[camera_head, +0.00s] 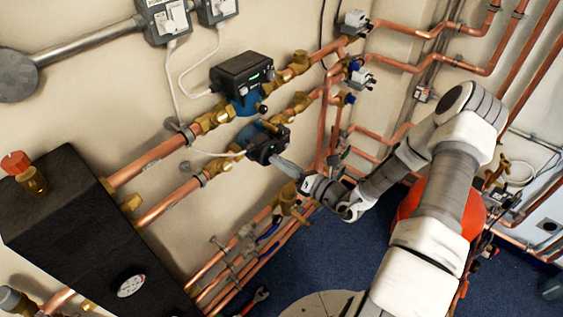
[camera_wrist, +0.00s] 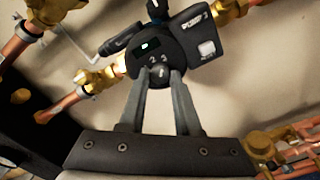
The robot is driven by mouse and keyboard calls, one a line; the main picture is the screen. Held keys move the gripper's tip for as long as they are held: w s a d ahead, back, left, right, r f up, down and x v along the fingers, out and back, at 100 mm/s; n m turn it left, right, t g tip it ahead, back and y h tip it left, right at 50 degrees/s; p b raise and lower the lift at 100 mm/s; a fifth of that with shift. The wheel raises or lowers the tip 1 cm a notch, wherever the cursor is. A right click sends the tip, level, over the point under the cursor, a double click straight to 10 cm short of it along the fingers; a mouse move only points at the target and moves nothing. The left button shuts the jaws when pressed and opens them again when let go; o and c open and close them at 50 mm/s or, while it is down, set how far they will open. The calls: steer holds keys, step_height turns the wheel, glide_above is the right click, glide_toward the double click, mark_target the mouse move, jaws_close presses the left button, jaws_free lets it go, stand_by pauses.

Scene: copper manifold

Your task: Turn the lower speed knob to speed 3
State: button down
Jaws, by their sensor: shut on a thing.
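The lower pump (camera_head: 262,139) has a black control box and a blue body on the lower horizontal copper pipe. In the wrist view its dark round face (camera_wrist: 187,50) carries small white numerals, 2 and 3 among them. The lower speed knob (camera_wrist: 160,73) is small and dark, with a pale mark, on the lower part of this face. My gripper (camera_wrist: 159,79) has its two fingertips on either side of the knob and is shut on it. The head view shows my gripper (camera_head: 278,160) reaching the pump from the right. The knob is hidden there.
A similar upper pump (camera_head: 242,74) sits just above on the parallel pipe. Brass valves (camera_head: 300,62) and copper pipes surround both. A black tank (camera_head: 85,240) with a gauge stands at left. Open blue floor (camera_head: 325,255) lies below.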

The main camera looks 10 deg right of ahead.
steer(key=c, duration=0.6)
jaws_free()
steer(key=shift+s, duration=0.1)
steer(key=b+v, duration=0.1)
steer(key=v, duration=1.6)
steer(key=shift+d+b, duration=0.15)
steer(key=shift+b, duration=0.25)
